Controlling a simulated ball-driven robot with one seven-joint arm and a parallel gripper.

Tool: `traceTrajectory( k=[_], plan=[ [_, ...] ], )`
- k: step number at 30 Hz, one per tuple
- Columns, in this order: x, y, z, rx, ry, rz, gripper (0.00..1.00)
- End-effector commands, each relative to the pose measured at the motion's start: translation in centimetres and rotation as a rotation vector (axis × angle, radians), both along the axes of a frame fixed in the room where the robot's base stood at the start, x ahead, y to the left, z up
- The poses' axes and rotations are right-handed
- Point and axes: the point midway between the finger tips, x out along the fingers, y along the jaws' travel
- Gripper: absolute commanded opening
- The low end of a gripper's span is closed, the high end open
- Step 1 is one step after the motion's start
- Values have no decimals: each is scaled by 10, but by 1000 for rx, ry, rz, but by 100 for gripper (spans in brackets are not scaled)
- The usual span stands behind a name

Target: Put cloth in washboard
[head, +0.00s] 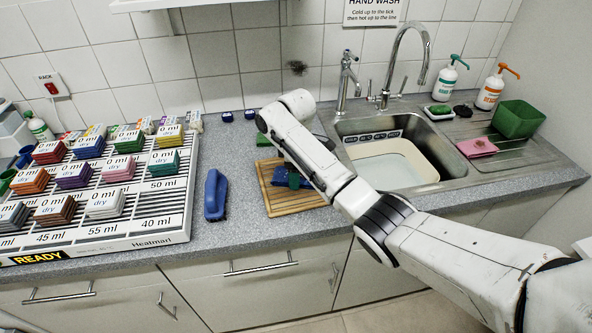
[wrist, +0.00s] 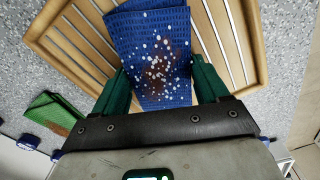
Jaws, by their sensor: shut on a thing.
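A blue cloth (head: 280,177) with a brown stain and white specks lies over the wooden slatted board, which I take as the washboard (head: 285,205). In the wrist view the cloth (wrist: 152,40) covers the middle slats of the board (wrist: 80,47), and bare slats show on both sides. My gripper (wrist: 160,70) has its green fingers at the two sides of the cloth and is shut on it. In the head view my gripper (head: 294,180) is low over the board, and my arm hides part of both. Whether the cloth's underside touches the slats is unclear.
A blue-handled brush (head: 215,194) lies left of the board. A green cloth (wrist: 52,115) lies behind it. A rack of folded cloths (head: 110,190) stands at left. The sink (head: 395,160), pink cloth (head: 477,147) and green tub (head: 518,118) are at right.

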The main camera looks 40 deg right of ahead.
Motion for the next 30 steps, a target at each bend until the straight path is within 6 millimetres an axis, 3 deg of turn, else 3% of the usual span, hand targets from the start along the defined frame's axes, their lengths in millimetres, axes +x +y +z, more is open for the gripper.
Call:
traceTrajectory(
  k=[6, 7, 15, 25, 30],
  plan=[
    [0, 0, -4, 1, 1, 0, 41],
    [0, 0, -4, 0, 0, 0, 75],
    [0, 0, -3, 0, 0, 0, 99],
    [0, 0, 3, -1, -2, 0, 99],
    [1, 0, 28, -1, -5, 1, 99]
  ],
)
